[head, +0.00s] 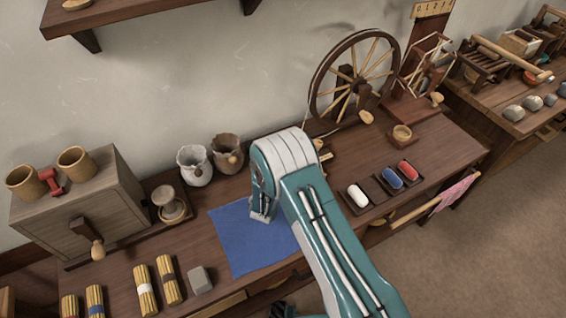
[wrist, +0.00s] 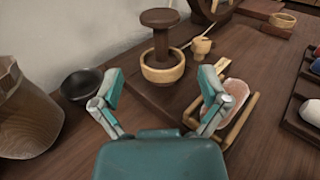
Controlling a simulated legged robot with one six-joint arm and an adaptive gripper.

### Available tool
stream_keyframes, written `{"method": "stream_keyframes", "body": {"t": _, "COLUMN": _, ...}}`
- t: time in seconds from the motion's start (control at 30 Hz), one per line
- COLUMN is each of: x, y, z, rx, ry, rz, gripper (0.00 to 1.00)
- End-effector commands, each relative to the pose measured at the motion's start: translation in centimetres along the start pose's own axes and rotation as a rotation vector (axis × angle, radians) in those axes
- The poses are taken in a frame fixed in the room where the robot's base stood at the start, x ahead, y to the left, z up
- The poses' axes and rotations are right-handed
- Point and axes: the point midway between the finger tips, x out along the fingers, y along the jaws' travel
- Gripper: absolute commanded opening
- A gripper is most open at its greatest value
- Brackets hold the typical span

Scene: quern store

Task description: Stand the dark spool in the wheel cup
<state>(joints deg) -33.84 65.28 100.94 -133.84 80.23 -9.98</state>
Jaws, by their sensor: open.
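The dark spool (wrist: 160,37) stands upright in the wrist view, with a wide round top. Its lower end is inside a light wooden ring-shaped cup (wrist: 163,71) on a dark board. In the head view my arm hides both. Another low wooden cup (head: 402,134) stands near the spinning wheel (head: 354,82); it also shows at the top right of the wrist view (wrist: 282,21). I cannot tell for sure which is the wheel cup. My gripper (wrist: 162,86) is open and empty, its fingers spread on the near side of the spool, apart from it.
A dark bowl (wrist: 82,83) and a brown jug (wrist: 27,110) stand left of my gripper. A wooden frame holding something pale (wrist: 234,95) lies by the right finger. A tray of coloured rolls (head: 383,186) is at right. The blue cloth (head: 246,236) is bare around my arm.

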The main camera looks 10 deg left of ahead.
Motion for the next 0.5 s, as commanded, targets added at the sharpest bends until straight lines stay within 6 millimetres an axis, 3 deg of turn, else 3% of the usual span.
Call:
{"method": "stream_keyframes", "body": {"t": 0.13, "x": -1.3, "y": 0.0, "z": 0.0, "rx": -0.001, "ry": 0.0, "rz": 0.001, "gripper": 0.94}}
{"method": "stream_keyframes", "body": {"t": 0.37, "x": -1.4, "y": -0.1, "z": 0.1, "rx": 0.002, "ry": -0.001, "rz": -0.003, "gripper": 0.94}}
{"method": "stream_keyframes", "body": {"t": 0.5, "x": -0.4, "y": -2.0, "z": 2.8, "rx": 0.048, "ry": -0.002, "rz": -0.087, "gripper": 0.94}}
